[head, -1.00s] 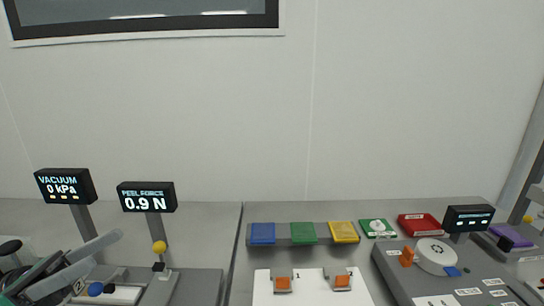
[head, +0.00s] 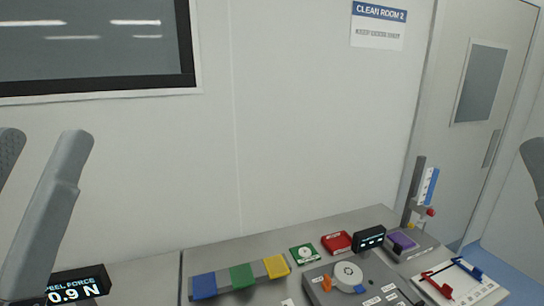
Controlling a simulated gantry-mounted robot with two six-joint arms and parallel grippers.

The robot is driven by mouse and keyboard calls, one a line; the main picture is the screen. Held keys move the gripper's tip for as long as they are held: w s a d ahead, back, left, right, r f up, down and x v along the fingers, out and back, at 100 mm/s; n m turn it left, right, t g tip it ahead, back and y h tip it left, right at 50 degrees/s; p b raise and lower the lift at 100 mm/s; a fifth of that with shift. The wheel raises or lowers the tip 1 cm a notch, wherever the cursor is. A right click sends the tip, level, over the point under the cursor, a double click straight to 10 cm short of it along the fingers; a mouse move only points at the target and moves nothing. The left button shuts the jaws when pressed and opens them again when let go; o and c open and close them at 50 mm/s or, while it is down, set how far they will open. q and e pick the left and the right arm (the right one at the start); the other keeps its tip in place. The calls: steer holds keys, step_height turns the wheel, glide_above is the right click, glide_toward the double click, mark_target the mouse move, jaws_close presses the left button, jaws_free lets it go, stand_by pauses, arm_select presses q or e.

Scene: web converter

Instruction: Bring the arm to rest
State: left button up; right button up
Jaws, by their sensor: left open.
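My left gripper (head: 42,140) is raised at the left edge of the head view, in front of the wall. Its two grey fingers point up and stand apart with nothing between them. One finger is partly cut off by the picture edge. A grey finger-like part at the right edge (head: 535,170) looks like my right gripper. Only a sliver of it shows, so its jaw state is hidden.
A peel force display (head: 78,288) reads 0.9 N at lower left. Blue (head: 204,286), green (head: 242,276) and yellow (head: 277,266) blocks sit on the bench. A red tray (head: 336,243), a white round dial (head: 348,275) and a purple block (head: 402,242) lie further right.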

step_height(320, 180, up, 30)
steer(key=p, duration=2.7)
steer(key=shift+r, duration=0.15)
